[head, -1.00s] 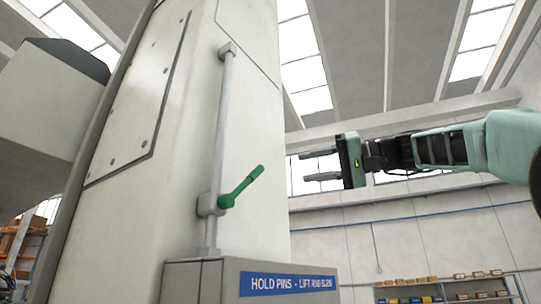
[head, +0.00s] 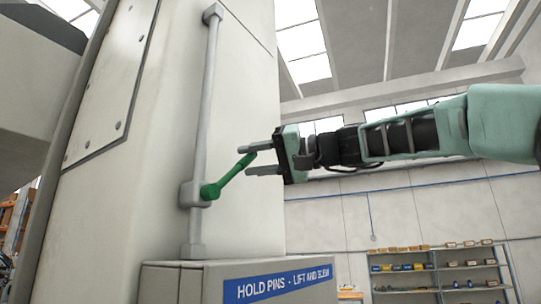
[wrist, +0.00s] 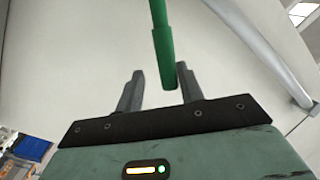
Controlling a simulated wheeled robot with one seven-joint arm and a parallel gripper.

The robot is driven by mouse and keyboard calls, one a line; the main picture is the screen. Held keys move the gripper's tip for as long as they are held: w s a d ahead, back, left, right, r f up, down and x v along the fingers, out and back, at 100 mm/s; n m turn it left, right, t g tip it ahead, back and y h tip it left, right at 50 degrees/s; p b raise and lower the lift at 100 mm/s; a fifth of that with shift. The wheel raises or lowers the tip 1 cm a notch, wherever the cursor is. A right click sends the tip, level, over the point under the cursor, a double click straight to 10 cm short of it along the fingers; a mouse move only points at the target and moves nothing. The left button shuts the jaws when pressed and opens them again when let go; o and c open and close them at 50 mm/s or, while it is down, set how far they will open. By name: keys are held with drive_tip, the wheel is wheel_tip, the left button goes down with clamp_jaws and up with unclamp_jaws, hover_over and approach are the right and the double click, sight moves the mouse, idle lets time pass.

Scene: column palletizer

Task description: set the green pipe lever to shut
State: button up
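The green pipe lever (head: 228,178) is mounted on a valve body on a vertical grey pipe (head: 207,110) fixed to the pale column. Its handle slants up and to the right from the valve, neither in line with the pipe nor square across it. My gripper (head: 255,160) is open, with its two fingers pointing left at the handle's tip. In the wrist view the green handle (wrist: 163,45) comes down from the top, and its end lies near the right finger, between the open fingers (wrist: 158,88). I cannot tell whether a finger touches it.
A grey box with a blue "HOLD PINS" label (head: 278,285) stands below the valve and my gripper. The pale column face (head: 120,190) is close behind the lever. Shelves with small boxes (head: 440,275) stand far back on the right.

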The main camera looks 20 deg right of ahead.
drive_tip(key=shift+s+a+r, duration=0.2)
drive_tip(key=shift+s+a, duration=0.2)
drive_tip(key=shift+s, duration=0.1)
drive_tip(key=shift+s+a+r, duration=0.15)
drive_tip(key=shift+s+a, duration=0.25)
drive_tip(key=shift+s, duration=0.05)
clamp_jaws()
drive_tip(key=shift+w+d, duration=0.1)
drive_tip(key=shift+f, duration=0.1)
drive_tip(key=shift+w+d+f+m+b, duration=0.15)
drive_tip(key=shift+f+b, duration=0.15)
drive_tip(key=shift+b, duration=0.25)
drive_tip(key=shift+w+f+m+b, duration=0.15)
drive_tip(key=shift+f+b, duration=0.1)
drive_tip(key=shift+b, duration=0.25)
wheel_tip(320, 180, down, 8)
drive_tip(key=w+d+m+t+b, duration=0.1)
drive_tip(key=d+m+t+b, duration=0.1)
drive_tip(key=m+b, duration=0.7)
drive_tip(key=b, duration=0.4)
drive_tip(key=shift+w+d+f+t+y, duration=0.15)
drive_tip(key=shift+w+d+t+y, duration=0.1)
drive_tip(key=shift+d+t+y, duration=0.05)
